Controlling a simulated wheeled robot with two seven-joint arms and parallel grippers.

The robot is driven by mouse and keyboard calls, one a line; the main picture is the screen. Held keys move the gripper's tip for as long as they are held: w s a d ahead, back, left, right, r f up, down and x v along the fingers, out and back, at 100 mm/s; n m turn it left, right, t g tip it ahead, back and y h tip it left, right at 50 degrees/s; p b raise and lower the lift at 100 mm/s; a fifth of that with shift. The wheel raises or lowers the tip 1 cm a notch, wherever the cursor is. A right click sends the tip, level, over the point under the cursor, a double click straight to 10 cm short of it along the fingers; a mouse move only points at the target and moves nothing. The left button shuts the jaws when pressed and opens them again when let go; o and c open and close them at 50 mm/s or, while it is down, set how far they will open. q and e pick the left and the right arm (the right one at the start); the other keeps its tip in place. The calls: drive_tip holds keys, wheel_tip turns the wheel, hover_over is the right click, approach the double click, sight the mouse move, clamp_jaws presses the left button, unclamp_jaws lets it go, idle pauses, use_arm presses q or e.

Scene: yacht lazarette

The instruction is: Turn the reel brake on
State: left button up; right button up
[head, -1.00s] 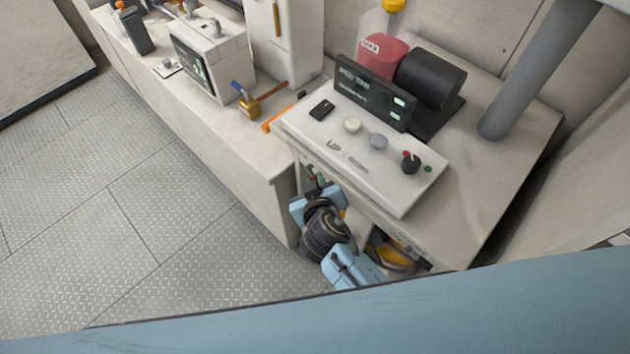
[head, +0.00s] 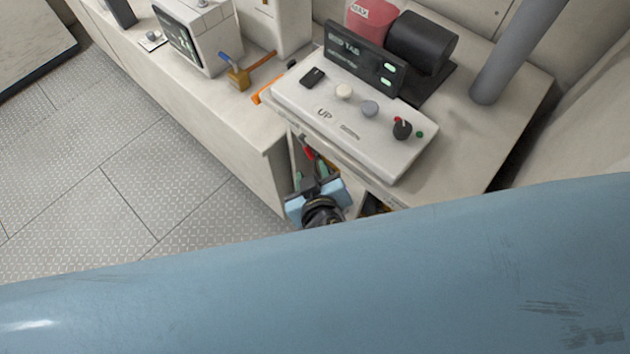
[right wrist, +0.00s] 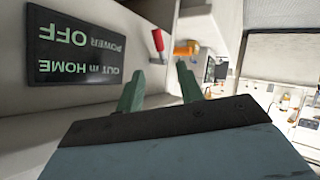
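My right gripper (head: 312,173) is beside the open front of the cabinet below the control panel; it also shows in the right wrist view (right wrist: 160,84). Its two green fingers are apart with nothing between them. A small red lever (right wrist: 158,42) stands on the pale wall beyond the fingertips, roughly in line with the gap; a red part also shows by the gripper in the head view (head: 309,153). I cannot tell from any label whether this is the reel brake. On the white panel (head: 330,115) a black knob (head: 402,130) sits between a red and a green dot. My left gripper is not in view.
A dark plate (right wrist: 75,48) reading upside down "POWER OFF" and "OUT in HOME" is left of the lever. An orange part (right wrist: 186,48) is right of it. A display (head: 365,62) and black cylinder (head: 420,42) stand behind the panel. The floor at left is clear.

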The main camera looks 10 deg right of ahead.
drive_tip(key=shift+v, duration=1.95)
